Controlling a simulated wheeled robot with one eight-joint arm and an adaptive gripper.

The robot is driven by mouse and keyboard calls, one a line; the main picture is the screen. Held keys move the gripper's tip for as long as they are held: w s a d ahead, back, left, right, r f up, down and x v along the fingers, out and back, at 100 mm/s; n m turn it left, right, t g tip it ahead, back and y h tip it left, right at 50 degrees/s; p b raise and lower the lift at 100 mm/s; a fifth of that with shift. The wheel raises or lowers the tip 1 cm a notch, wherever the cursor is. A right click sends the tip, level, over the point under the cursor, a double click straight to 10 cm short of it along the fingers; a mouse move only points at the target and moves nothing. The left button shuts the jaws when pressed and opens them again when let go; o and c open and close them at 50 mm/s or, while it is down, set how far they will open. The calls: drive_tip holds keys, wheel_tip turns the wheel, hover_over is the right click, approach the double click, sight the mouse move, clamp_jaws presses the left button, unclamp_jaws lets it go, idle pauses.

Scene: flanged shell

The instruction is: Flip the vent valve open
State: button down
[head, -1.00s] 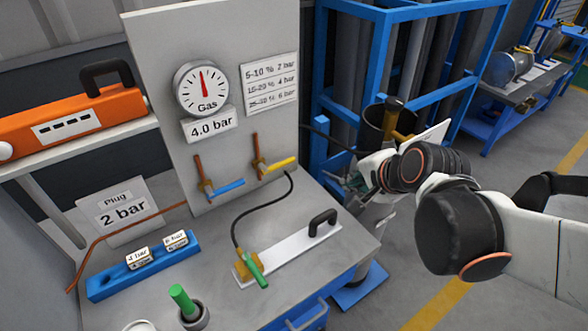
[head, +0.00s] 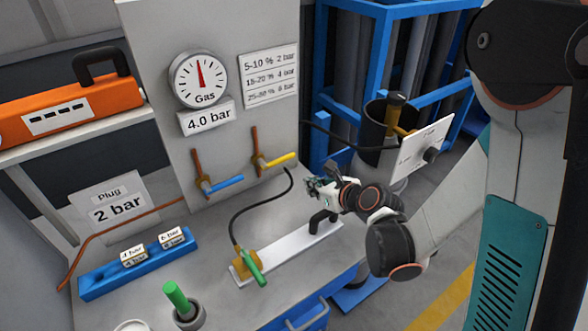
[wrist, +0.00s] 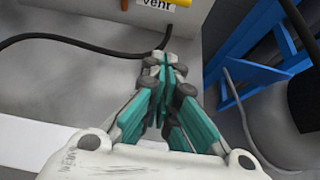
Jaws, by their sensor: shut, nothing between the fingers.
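The vent valve has a yellow lever (head: 278,161) on a brass body, fixed to the upright grey panel. Its lever lies roughly level, pointing right.
A similar valve with a blue lever (head: 222,186) sits left of the yellow one. A black hose (head: 262,205) runs below to a brass fitting with a green handle (head: 254,268). A white plate with a black handle (head: 322,220) lies under my gripper. The gauge (head: 200,80) is above.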

drive_tip(key=x, duration=0.9)
drive_tip(key=shift+f+b, duration=0.25)
drive_tip(key=shift+b, duration=0.15)
drive_tip(key=shift+w+a+r, duration=0.15)
drive_tip(key=shift+w+r, duration=0.05)
drive_tip(key=shift+r, duration=0.3)
drive_tip(key=shift+w+a+r, duration=0.2)
drive_tip(key=shift+r, duration=0.3)
drive_tip(key=shift+w+a+r+b, duration=0.1)
drive_tip(key=shift+w+r+b, duration=0.15)
drive_tip(key=shift+r, duration=0.65)
